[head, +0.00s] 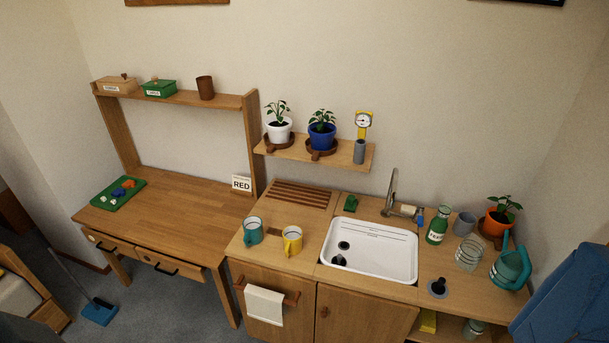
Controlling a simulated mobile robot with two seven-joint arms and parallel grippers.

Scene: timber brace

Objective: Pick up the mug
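Two mugs stand upright on the wooden counter left of the sink. The teal mug (252,233) is on the left, with its handle toward the lower right. The yellow mug (293,241) is just to its right, with its handle toward the lower left. They look close together but apart. A plain brown cup (205,88) stands on the desk's upper shelf, and a grey cup (464,223) stands right of the sink. Neither of my grippers shows in the head view.
The white sink (370,250) with a tap (391,192) lies right of the mugs. A slatted drainboard (300,194) is behind them. A green bottle (437,225), a glass jar (468,255) and a teal watering can (511,267) crowd the right side. The desk top (175,212) is mostly clear.

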